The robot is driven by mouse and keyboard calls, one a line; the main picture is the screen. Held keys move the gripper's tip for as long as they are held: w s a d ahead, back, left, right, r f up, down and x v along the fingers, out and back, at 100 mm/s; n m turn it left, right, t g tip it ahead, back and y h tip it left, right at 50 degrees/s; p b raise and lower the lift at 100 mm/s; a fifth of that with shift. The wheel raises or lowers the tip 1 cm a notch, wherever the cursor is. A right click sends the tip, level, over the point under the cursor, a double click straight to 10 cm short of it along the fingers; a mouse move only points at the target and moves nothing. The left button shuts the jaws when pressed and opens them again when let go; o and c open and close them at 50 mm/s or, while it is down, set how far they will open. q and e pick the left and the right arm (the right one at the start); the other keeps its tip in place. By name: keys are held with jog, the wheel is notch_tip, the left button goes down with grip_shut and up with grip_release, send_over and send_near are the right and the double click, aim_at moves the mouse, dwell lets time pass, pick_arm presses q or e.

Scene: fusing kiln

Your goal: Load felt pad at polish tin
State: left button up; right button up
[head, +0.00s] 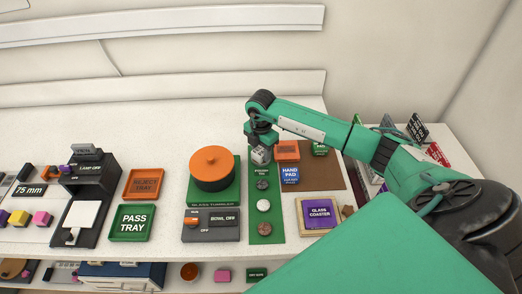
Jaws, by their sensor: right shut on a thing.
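My right gripper (260,143) points down over the far part of a green strip and is shut on a small pale grey block (260,156). I cannot tell whether this block is the felt pad. A small label at the strip's far end, partly legible, seems to name the polish tin (262,172). The held block is just beyond it, and I cannot tell whether they touch. Along the green strip (264,240) lie a dark round piece (262,185), a white round piece (263,205) and a brownish round piece (264,228). My left gripper is out of view.
An orange-lidded tumbler (211,168) stands left of the strip, behind a grey control box (211,225). A blue hand pad (290,174) and a purple glass coaster (318,213) lie right. Reject tray (144,183) and pass tray (132,222) lie left. The bench's back middle is clear.

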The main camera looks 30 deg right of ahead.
aim_at(261, 150)
jog(key=shift+r+p, duration=2.3)
jog(key=shift+r, duration=1.2)
